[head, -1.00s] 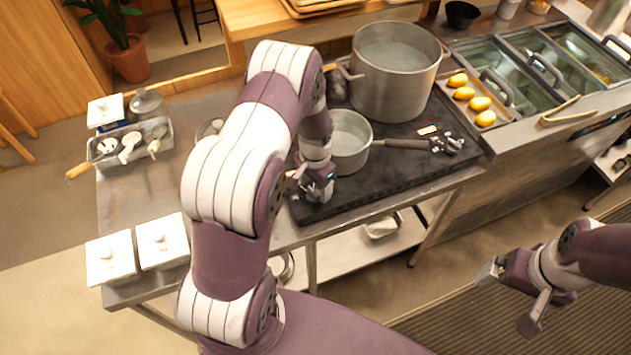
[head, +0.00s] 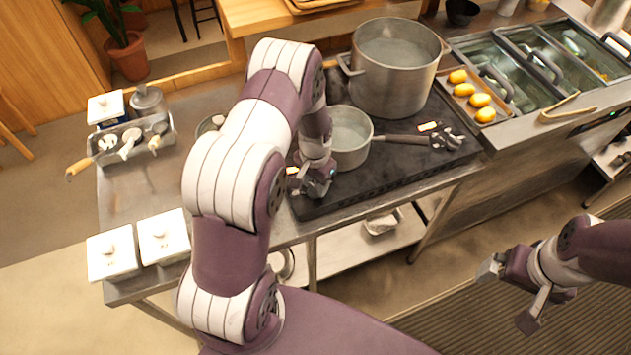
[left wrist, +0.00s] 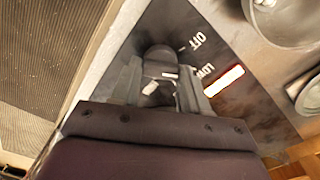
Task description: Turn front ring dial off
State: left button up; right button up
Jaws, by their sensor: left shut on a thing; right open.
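The black stove (head: 420,165) stands on the steel counter. In the left wrist view my left gripper (left wrist: 158,90) is shut on a dark dial (left wrist: 160,60) on the stove top. The words OFF and LOW and a lit bar (left wrist: 223,81) are beside the dial. In the head view my left gripper (head: 312,188) is at the stove's front left corner, and my arm hides most of the dial. My right gripper (head: 508,295) is open and empty, away from the stove over the floor at the lower right.
A saucepan (head: 349,140) with its handle pointing right sits just behind my left gripper. A large pot (head: 393,70) stands behind it. A second lit bar (head: 428,127) shows on the stove. White lidded boxes (head: 163,238) are on the left counter.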

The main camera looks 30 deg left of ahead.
pick_arm(q)
jog(key=n+b, duration=0.1)
jog(key=n, duration=0.3)
jog(key=shift+n, duration=1.8)
jog(key=o, duration=1.1)
jog(key=shift+s+r, duration=0.1)
jog(key=shift+c, duration=0.2)
jog(key=shift+s, duration=0.1)
